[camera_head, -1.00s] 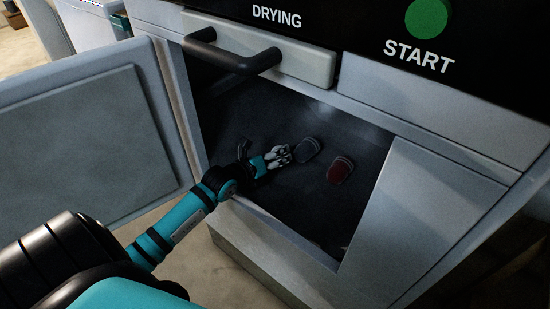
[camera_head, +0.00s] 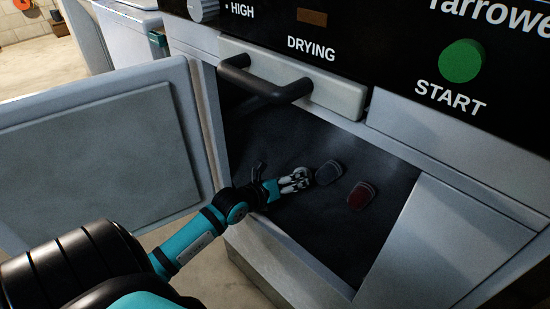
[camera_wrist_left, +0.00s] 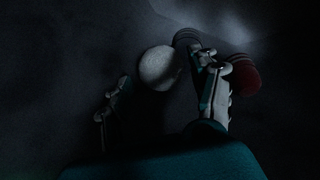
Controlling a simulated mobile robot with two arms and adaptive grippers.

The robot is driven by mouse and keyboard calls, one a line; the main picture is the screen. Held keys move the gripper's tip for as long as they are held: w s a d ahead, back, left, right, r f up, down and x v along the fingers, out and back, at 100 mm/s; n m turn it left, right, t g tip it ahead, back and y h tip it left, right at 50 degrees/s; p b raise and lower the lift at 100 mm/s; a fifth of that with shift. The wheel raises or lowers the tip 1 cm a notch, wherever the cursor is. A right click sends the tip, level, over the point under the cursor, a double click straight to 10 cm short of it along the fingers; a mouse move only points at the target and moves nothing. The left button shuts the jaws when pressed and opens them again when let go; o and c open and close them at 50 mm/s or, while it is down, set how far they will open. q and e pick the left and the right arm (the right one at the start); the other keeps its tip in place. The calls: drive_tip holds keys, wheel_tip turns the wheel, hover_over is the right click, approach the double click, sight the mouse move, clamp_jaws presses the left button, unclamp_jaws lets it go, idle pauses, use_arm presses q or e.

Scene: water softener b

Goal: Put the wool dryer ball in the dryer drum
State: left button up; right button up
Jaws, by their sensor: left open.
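A pale, round wool dryer ball (camera_wrist_left: 159,67) lies on the dark floor of the dryer drum (camera_head: 262,138) in the left wrist view. My left gripper (camera_head: 297,180) reaches through the open doorway into the drum. In the left wrist view the left gripper (camera_wrist_left: 160,92) is open, its two fingers apart, with the ball at the gap between their tips, nearer the right finger. Whether a finger touches the ball is unclear. My right gripper is not in view.
A grey rounded item (camera_head: 328,172) and a dark red one (camera_head: 361,195) lie in the drum just right of the left gripper. The dryer door (camera_head: 100,150) stands open at left. A black handle (camera_head: 262,88) juts out above the opening, below the control panel.

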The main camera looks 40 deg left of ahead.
use_arm(q)
drive_tip(key=v, duration=0.4)
drive_tip(key=shift+s+r+p, duration=0.15)
drive_tip(key=shift+p, duration=0.25)
drive_tip(key=v, duration=0.3)
drive_tip(key=shift+s+p, duration=0.3)
drive_tip(key=shift+s, duration=0.1)
drive_tip(key=shift+s+r, duration=0.2)
drive_tip(key=shift+s, duration=0.2)
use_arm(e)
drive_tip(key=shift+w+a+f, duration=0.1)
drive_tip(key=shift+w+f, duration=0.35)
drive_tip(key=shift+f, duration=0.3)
